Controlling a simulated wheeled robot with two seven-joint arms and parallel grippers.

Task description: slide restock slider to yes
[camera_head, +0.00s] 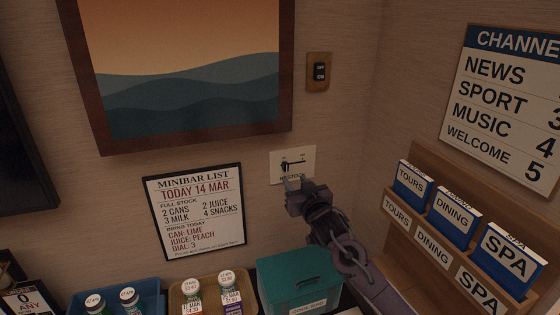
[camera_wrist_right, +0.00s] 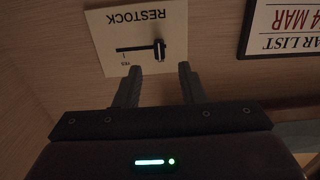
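The white RESTOCK plate (camera_head: 308,158) is on the back wall, right of the minibar list. It shows upside down in the right wrist view (camera_wrist_right: 180,22). Its dark slider knob (camera_wrist_right: 159,49) sits at one end of a black slot, the end away from the small YES label (camera_wrist_right: 124,63). In the head view the knob (camera_head: 284,166) is at the slot's left end. My right gripper (camera_wrist_right: 160,70) is open and empty, just short of the knob, with its fingertips lined up on either side. In the head view my right gripper (camera_head: 294,181) partly hides the plate's lower edge. My left gripper is not in view.
A light switch (camera_head: 320,72) is above the plate. The framed minibar list (camera_head: 196,210) hangs to the left. A teal box (camera_head: 300,280) stands below, and a wooden brochure rack (camera_head: 450,215) is to the right.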

